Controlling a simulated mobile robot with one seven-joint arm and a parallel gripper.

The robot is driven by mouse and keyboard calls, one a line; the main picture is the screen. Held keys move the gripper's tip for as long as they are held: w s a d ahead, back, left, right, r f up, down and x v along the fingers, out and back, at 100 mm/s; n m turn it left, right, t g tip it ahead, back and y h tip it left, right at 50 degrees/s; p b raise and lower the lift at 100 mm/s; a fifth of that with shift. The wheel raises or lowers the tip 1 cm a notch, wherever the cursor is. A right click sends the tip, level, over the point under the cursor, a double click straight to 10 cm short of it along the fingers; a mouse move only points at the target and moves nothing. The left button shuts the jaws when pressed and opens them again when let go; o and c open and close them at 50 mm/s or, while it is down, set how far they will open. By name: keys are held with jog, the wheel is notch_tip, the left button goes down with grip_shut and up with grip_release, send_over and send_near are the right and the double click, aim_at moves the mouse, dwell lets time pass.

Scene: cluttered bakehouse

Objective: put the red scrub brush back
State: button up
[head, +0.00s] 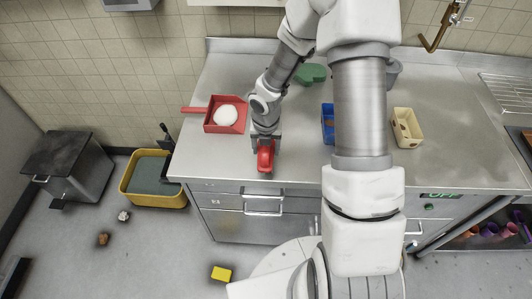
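The red scrub brush (265,160) is at the front edge of the steel counter, left of centre, with its length pointing toward me. My gripper (266,145) points down over its far end, with a finger on either side of the red body, and looks closed on it. The gripper hides the far end. I cannot tell whether the brush touches the counter or is held just above it.
A red dustpan (212,126) holding a white mound lies left of my gripper. A green thing (312,73), a blue container (327,124) and a cream tub (407,128) stand on the counter (222,77). A yellow mop bucket (150,199) and yellow block (221,274) are on the floor.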

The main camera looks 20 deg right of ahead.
jog(key=shift+f, duration=1.2)
jog(key=shift+f, duration=0.1)
jog(key=o, duration=1.2)
jog(key=r, duration=0.4)
jog(key=s+r+p, duration=0.1)
jog(key=r, duration=0.7)
jog(key=shift+s+a+r+p, duration=0.1)
jog(key=shift+s+a+p, duration=0.1)
jog(key=shift+p, duration=0.2)
